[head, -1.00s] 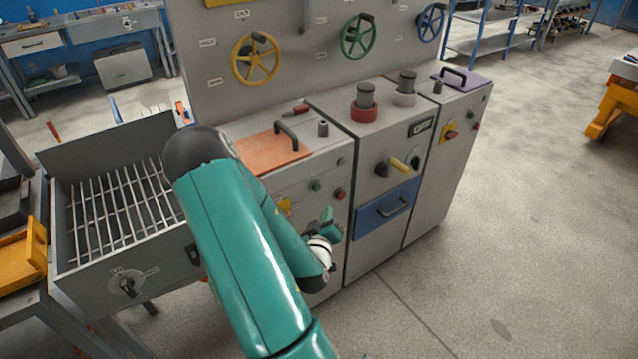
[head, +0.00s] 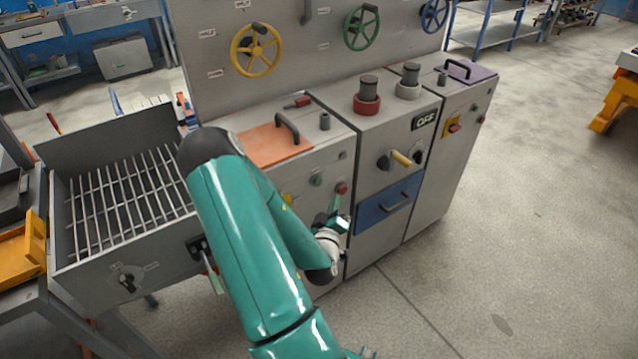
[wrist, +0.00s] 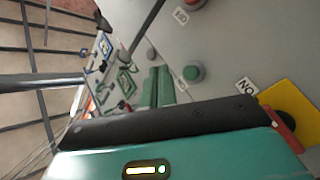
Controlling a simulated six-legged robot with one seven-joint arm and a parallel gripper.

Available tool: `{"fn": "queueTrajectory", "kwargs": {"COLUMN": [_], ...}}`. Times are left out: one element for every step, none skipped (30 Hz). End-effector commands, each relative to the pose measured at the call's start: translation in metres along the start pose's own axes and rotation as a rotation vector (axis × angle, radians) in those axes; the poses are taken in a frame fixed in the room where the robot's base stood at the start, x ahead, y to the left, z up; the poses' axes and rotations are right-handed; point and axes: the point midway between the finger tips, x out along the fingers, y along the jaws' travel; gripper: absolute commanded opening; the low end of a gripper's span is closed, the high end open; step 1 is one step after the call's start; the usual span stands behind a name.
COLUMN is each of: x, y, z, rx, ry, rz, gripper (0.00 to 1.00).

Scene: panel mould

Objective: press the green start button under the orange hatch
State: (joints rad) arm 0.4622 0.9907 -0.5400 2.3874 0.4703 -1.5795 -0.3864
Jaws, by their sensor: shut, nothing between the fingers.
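The orange hatch (head: 272,145) lies closed on the top of the left cabinet, with a dark handle. A green button (head: 316,180) sits on the cabinet front below it, beside a red button (head: 341,188). In the wrist view, the green button (wrist: 194,73) is right of the fingers, with a label under it. The red button (wrist: 193,3) is cut by the top edge. My gripper (head: 335,202) is shut and empty, in front of the panel and below the red button. Its green fingers also show side by side in the wrist view (wrist: 157,76), apart from the button.
A yellow plate with a red-handled switch (wrist: 292,112) is at the right of the wrist view. A barred grill box (head: 120,205) stands left of the cabinet. A blue drawer (head: 385,208) is to the right.

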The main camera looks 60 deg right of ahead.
Motion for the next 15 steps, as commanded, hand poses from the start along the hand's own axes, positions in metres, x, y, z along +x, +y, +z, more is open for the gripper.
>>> {"fn": "queueTrajectory", "kwargs": {"x": [0.006,0.009,0.013,0.016,0.019,0.023,0.025,0.028,0.031,0.032,0.034,0.036,0.037,0.038,0.039], "y": [-0.003,-0.005,-0.008,-0.010,-0.012,-0.015,-0.017,-0.018,-0.021,-0.022,-0.023,-0.024,-0.025,-0.026,-0.027], "z": [-0.005,-0.006,-0.009,-0.011,-0.013,-0.015,-0.017,-0.019,-0.021,-0.022,-0.023,-0.025,-0.025,-0.026,-0.027], "rx": [0.003,0.003,0.002,0.002,0.002,0.002,0.001,0.000,0.000,0.000,0.000,0.000,0.000,0.000,0.000], "ry": [0.002,0.002,0.002,0.002,0.001,0.001,0.002,0.001,0.001,0.001,0.001,0.000,0.000,0.000,-0.001], "rz": [0.001,0.001,0.002,0.002,0.002,0.002,0.001,0.001,0.001,0.001,0.001,0.001,0.001,0.001,0.001], "gripper": [0.00,0.00,0.00,0.00,0.00,0.00,0.00,0.00,0.00,0.00,0.00,0.00,0.00,0.00,0.00]}}
